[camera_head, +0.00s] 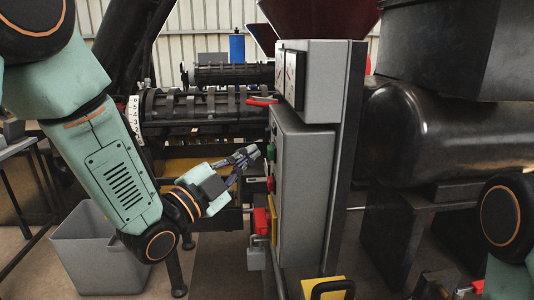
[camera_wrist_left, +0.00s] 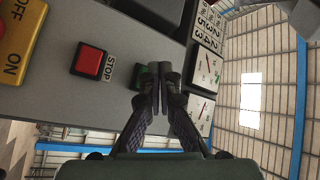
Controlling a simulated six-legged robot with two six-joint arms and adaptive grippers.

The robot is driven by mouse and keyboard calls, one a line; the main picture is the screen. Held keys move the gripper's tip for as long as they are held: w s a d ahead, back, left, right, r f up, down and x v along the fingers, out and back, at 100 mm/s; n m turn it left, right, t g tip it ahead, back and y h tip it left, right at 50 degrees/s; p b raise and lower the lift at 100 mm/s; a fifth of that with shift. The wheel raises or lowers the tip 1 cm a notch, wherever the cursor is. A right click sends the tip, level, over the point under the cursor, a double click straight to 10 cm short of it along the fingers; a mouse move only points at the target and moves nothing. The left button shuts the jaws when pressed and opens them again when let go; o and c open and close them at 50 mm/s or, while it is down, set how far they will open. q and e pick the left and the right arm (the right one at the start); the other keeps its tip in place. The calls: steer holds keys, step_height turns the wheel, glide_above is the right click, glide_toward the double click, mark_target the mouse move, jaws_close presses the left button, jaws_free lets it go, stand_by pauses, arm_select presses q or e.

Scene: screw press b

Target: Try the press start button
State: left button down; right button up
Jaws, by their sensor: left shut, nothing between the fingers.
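The grey control box (camera_head: 302,190) stands at the middle of the head view. Its green start button (camera_head: 271,151) is on the left-facing panel, above the red stop button (camera_head: 270,184). My left gripper (camera_head: 254,152) is shut and empty, its fingertips close to the green button. In the left wrist view the shut fingertips (camera_wrist_left: 164,76) partly cover the green button (camera_wrist_left: 141,77). Whether they touch it I cannot tell. The red button (camera_wrist_left: 88,61), marked STOP, is to the left of the fingers. My right gripper is not in view.
A yellow OFF/ON switch (camera_wrist_left: 18,32) is beyond the stop button. Two dial gauges (camera_wrist_left: 203,72) and a number counter (camera_wrist_left: 208,31) are right of the fingers. A padlock (camera_head: 256,256) hangs low on the box. A grey bin (camera_head: 98,250) stands at lower left.

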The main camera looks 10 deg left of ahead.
arm_select(q)
steer(key=shift+s+a+p, duration=0.15)
steer(key=shift+s+a, duration=0.1)
steer(key=shift+a, duration=0.55)
steer(key=shift+s+a+p, duration=0.2)
steer(key=shift+a, duration=0.55)
steer(key=shift+s+a+p, duration=0.15)
steer(key=shift+s+a, duration=0.1)
steer(key=shift+a, duration=0.55)
